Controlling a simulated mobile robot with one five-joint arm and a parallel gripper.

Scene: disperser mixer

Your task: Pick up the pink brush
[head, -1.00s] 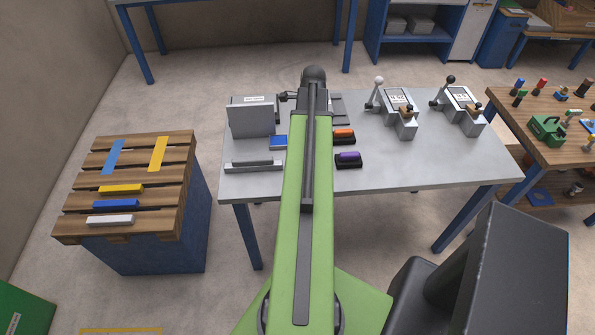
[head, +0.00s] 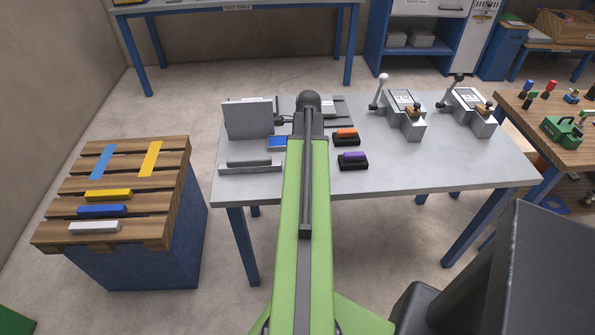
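I see no clearly pink brush. An orange-topped brush-like block (head: 346,135) sits in a dark holder on the grey table (head: 420,170), just right of my arm. A purple-topped one (head: 353,157) sits in a similar holder in front of it. My green arm hides a strip of the table to their left. A small dark part that looks like my gripper (head: 283,120) sticks out left of the arm's end, above the table near a grey upright panel. It is too small to tell whether it is open or shut.
On the table stand the grey panel (head: 249,118), a blue-screened box (head: 277,143), a low grey bar (head: 250,166) and two lever devices (head: 405,112) (head: 469,110). A slatted wooden stand (head: 115,195) with coloured bars is left. A wooden bench (head: 550,100) is right. The table's front right is clear.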

